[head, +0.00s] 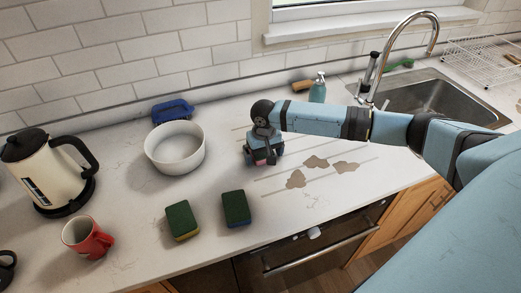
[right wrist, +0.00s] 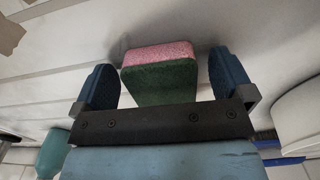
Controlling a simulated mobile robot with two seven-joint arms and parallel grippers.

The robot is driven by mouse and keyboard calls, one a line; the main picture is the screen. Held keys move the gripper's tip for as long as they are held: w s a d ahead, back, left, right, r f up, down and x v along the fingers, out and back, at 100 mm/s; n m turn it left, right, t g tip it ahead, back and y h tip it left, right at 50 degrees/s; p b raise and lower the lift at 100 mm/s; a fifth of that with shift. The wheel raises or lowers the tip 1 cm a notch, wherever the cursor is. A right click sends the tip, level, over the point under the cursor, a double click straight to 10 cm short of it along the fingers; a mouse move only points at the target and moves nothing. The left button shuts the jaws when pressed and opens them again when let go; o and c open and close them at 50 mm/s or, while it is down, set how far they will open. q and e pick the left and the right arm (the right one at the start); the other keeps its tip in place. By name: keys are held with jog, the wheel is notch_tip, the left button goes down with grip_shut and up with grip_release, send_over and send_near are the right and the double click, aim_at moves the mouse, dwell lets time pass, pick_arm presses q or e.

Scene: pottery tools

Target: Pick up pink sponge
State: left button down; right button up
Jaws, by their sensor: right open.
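The pink sponge (right wrist: 160,54) has a green scouring side (right wrist: 160,83). In the right wrist view it lies between the two blue fingers of my right gripper (right wrist: 165,80), with a gap on each side. In the head view my right gripper (head: 262,158) points down over the counter, and only a bit of pink shows beneath it; the gripper hides the rest. The right gripper is open. My left gripper is in neither view.
A white bowl (head: 175,148) stands left of my right gripper, with a blue brush (head: 172,110) behind it. Two green-topped sponges (head: 182,221) (head: 236,209) lie nearer the front. Brown stains (head: 316,162) mark the counter to the right. A soap bottle (head: 318,88) stands behind my right arm.

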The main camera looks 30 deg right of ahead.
jog(key=c, duration=0.7)
jog(key=shift+c, duration=0.2)
notch_tip(320, 180, up, 20)
jog(key=shift+b, duration=0.3)
jog(key=shift+f, duration=10)
